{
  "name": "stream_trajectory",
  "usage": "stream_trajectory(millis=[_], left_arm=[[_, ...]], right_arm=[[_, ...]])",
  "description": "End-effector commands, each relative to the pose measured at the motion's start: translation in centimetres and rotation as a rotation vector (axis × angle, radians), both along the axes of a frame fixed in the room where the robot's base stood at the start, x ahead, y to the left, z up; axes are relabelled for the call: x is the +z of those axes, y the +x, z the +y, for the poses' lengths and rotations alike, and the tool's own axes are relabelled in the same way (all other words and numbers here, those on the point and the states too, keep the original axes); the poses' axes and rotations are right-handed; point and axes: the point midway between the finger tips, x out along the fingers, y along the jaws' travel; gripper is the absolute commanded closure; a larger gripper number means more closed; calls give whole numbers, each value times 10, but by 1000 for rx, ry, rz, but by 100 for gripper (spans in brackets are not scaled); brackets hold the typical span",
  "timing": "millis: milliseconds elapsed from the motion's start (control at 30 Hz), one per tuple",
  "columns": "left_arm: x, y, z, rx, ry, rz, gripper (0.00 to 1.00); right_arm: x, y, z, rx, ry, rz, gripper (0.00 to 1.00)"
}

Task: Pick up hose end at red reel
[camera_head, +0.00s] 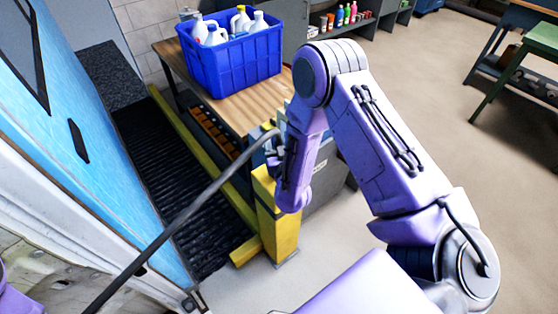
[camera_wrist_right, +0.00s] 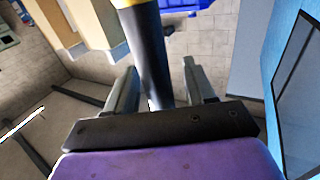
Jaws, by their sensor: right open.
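A dark hose (camera_head: 190,212) runs in the head view from the bottom left up to my right gripper (camera_head: 272,146), where its upper end bends over. In the right wrist view the black hose (camera_wrist_right: 150,50) stands between the two fingers of my right gripper (camera_wrist_right: 160,68), with a yellowish band at the top edge of the picture. The fingers are apart, with a gap visible beside the hose. No red reel shows in either view. My left gripper is not in view.
A blue crate (camera_head: 232,72) with white bottles stands on a wooden bench (camera_head: 262,104). A yellow post (camera_head: 284,236) stands just below my right gripper. A blue door panel (camera_head: 95,150) and dark grating (camera_head: 165,170) lie left. Open floor (camera_head: 400,70) is right.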

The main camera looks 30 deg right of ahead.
Motion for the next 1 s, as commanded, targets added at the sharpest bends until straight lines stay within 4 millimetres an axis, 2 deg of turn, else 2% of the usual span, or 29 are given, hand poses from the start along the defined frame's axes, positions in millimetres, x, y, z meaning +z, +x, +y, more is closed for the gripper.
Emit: stream_trajectory(millis=[67, 200, 233, 500, 633, 1000], left_arm=[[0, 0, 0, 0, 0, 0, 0], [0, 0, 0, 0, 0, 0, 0], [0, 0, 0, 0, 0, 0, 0], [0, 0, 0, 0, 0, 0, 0], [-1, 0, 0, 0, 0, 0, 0], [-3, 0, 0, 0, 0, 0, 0]], right_arm=[[0, 0, 0, 0, 0, 0, 46], [0, 0, 0, 0, 0, 0, 92], [0, 0, 0, 0, 0, 0, 100], [1, 0, 0, 0, 1, -1, 100], [10, 0, 0, 0, 0, -3, 100], [76, 0, 0, -1, 2, -6, 100]])
